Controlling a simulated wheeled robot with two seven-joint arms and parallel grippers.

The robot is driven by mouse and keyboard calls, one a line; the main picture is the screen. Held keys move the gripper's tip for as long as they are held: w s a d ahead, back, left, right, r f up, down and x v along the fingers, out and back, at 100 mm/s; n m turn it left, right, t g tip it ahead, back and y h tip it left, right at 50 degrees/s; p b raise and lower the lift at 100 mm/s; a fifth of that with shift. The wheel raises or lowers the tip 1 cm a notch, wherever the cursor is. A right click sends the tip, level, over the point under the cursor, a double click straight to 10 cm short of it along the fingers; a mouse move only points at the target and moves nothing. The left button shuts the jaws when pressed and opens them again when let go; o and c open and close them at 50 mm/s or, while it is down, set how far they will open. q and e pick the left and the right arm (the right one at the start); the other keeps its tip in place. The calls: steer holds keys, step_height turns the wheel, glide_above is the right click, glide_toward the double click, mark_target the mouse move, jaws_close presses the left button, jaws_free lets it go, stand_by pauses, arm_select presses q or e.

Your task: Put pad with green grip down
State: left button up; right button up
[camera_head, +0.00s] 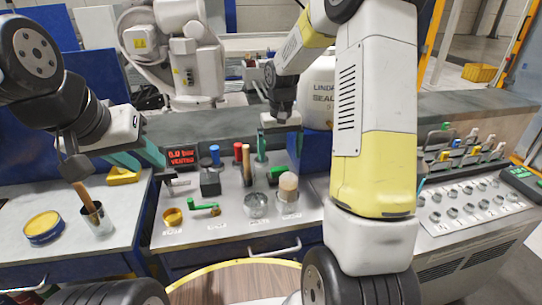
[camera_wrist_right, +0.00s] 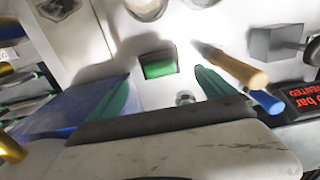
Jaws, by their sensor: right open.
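The pad with green grip (camera_wrist_right: 160,66) shows in the right wrist view as a green block on the light worktop, between the fingers of my right gripper (camera_wrist_right: 162,92). The fingers are apart, with a visible gap on each side of the green block.
A wooden-handled tool (camera_wrist_right: 236,68), a blue cylinder (camera_wrist_right: 265,101) and a grey block (camera_wrist_right: 276,42) stand close to one finger. A yellow tin (camera_head: 43,226) is at left.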

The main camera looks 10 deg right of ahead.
mark_target(280, 168)
steer(key=s+r+t, duration=0.3)
steer(key=s+r, duration=0.9)
steer(key=r, duration=0.4)
steer(key=s+a+r+t+y, duration=0.2)
steer(key=s+t, duration=0.1)
steer(key=s, duration=0.9)
steer(key=shift+s, duration=0.15)
steer(key=shift+a, duration=0.1)
